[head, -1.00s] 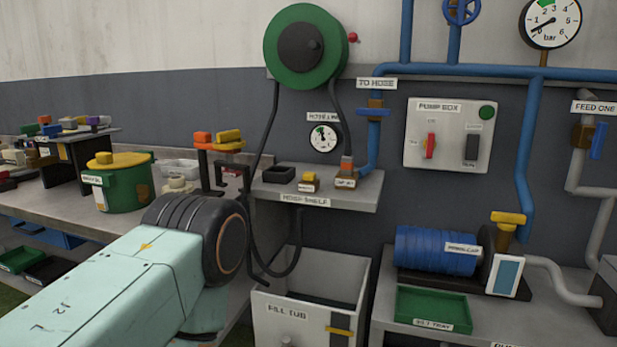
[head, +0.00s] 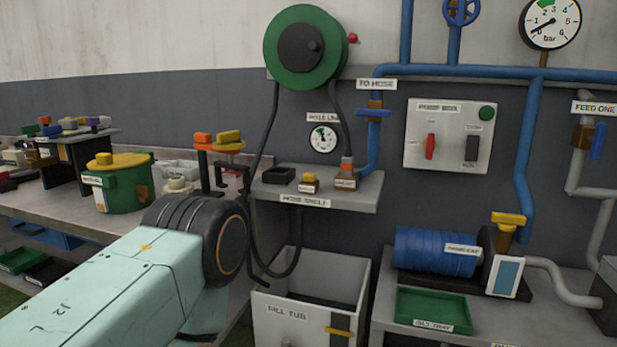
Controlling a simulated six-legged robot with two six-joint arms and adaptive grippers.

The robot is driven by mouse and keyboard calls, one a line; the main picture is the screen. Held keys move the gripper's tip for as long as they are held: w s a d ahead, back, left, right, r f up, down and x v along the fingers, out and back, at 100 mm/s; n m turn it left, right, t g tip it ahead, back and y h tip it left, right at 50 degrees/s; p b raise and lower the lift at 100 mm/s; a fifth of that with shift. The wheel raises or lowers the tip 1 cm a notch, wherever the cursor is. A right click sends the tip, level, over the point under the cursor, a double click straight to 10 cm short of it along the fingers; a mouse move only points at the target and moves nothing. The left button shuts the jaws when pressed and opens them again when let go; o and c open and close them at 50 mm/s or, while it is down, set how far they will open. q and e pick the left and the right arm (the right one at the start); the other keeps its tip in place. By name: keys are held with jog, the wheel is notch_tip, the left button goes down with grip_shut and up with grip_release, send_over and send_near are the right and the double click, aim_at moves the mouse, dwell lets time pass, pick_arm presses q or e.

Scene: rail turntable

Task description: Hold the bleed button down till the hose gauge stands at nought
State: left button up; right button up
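The small round hose gauge (head: 323,139) hangs on the wall under a label that seems to read hose line. Its needle is too small to read. On the hose shelf (head: 350,199) stand a small brown block with a yellow top (head: 308,182) and a brown block with an orange top (head: 346,177) by the hose end. Their labels are too small to read, so I cannot tell which is the bleed button. My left arm reaches in from the lower left and ends in a dark round joint; its gripper does not clearly show. My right gripper is out of view.
A green hose reel (head: 305,48) with a red knob (head: 352,38) is above the shelf; its black hose loops down beside it. The fill tub (head: 308,316) stands below. The pump box (head: 447,135) and a bar gauge (head: 550,22) are at right. A green pot (head: 121,186) stands left.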

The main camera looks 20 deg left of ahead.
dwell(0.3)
pick_arm(q)
grip_shut()
dwell(1.5)
